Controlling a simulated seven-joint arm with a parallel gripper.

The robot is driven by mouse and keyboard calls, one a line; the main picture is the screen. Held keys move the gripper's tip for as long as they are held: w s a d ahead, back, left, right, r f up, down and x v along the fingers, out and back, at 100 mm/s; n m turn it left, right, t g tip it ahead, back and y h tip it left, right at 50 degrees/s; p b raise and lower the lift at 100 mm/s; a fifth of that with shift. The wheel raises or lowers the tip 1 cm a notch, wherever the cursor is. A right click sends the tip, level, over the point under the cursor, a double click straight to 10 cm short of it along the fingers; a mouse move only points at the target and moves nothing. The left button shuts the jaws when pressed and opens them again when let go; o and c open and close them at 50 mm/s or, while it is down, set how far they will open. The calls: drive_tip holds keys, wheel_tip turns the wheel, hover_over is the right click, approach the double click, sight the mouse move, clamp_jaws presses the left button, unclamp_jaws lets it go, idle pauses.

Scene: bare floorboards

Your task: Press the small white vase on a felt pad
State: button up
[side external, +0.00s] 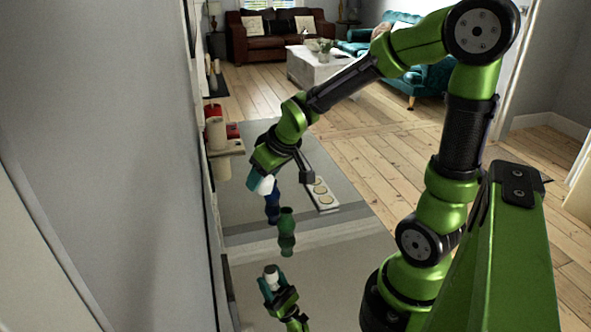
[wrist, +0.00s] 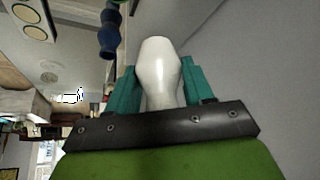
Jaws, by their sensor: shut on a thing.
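My gripper (side external: 262,179) is shut on the small white vase (side external: 265,187) and holds it above a glossy grey surface. In the wrist view the smooth white vase (wrist: 159,72) sits between the two teal fingers of my gripper (wrist: 161,88), its lower part hidden by the gripper. A pale strip with several round tan pads (side external: 321,190) lies to the right of my gripper in the side view, apart from the vase. Two of these pads (wrist: 31,12) show at the top left of the wrist view.
A dark blue vase (side external: 272,207) stands just below my gripper in the side view, and a green vase (side external: 287,222) stands nearer the camera. The glossy surface (side external: 345,270) mirrors my gripper. A wooden shelf with red and beige items (side external: 222,140) is behind, by the wall.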

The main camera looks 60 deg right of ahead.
drive_tip(key=s+d+f+m+g+h, duration=0.2)
drive_tip(key=s+d+m+g, duration=0.1)
drive_tip(key=d+m, duration=0.5)
drive_tip(key=s+d+f+m+g+h, duration=0.2)
drive_tip(key=s+d+m, duration=0.3)
drive_tip(key=d+m, duration=0.3)
drive_tip(key=shift+d+f+g+h, duration=0.45)
drive_tip(key=shift+d+f, duration=0.25)
drive_tip(key=shift+d, duration=0.5)
drive_tip(key=shift+f, duration=2.9)
drive_tip(key=o, duration=0.6)
drive_tip(key=c, duration=0.6)
drive_tip(key=shift+c, duration=0.2)
